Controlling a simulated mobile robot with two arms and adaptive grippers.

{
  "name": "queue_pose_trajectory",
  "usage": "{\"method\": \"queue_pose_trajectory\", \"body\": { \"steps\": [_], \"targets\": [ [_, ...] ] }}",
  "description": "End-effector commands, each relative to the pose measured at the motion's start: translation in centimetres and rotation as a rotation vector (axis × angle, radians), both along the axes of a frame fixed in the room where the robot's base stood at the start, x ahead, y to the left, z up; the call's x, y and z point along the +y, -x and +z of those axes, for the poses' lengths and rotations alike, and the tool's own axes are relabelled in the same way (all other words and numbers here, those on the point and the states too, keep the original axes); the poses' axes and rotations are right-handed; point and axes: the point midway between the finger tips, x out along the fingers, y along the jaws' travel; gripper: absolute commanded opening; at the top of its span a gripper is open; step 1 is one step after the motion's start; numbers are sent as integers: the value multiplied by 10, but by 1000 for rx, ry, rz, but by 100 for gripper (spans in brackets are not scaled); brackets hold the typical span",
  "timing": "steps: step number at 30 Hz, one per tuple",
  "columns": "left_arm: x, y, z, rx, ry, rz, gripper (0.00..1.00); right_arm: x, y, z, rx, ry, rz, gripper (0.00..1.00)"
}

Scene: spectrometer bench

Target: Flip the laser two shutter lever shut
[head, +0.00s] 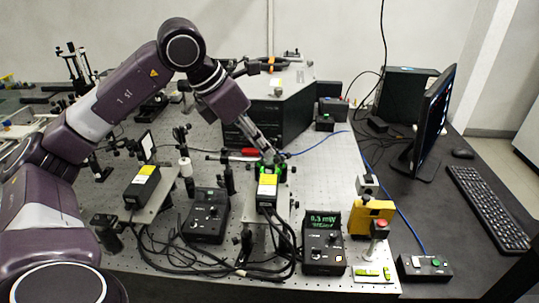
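A small black laser box with a yellow label (267,186) stands on a plate near the middle of the optical table, with cables running from its front. A green glow (268,168) shows at its far end. My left gripper (270,158) points down at that far end, close to the glow. Whether it touches anything there cannot be told. Its fingers are small and partly merged with the dark parts, so their opening is unclear. No shutter lever can be made out. Another laser box with a yellow label (142,186) stands to the left. My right gripper is not in view.
Controllers stand at the front, one dark (206,215) and one with a green readout (324,243). Optical posts crowd the left. A large dark instrument (280,125) stands behind; a monitor (433,120) is right.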

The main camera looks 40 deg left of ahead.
Motion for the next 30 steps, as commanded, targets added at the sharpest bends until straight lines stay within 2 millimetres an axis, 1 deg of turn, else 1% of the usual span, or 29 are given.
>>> {"method": "queue_pose_trajectory", "body": {
  "steps": [1, 3, 6, 9, 14, 28, 30],
  "targets": [
    [3, 4, 11, -5, -1, 2, 27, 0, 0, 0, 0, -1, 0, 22],
    [6, 10, 22, -4, -1, 2, 27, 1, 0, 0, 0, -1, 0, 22],
    [9, 17, 34, -2, 1, 1, 27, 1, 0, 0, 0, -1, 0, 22],
    [11, 21, 41, -1, 0, 1, 27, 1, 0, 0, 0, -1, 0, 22],
    [12, 24, 45, 0, 0, 1, 27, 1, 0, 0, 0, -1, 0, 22],
    [12, 24, 45, 0, 0, 1, 27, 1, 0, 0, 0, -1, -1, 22],
    [12, 24, 48, 0, 0, 1, 27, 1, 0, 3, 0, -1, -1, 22]
  ]
}}
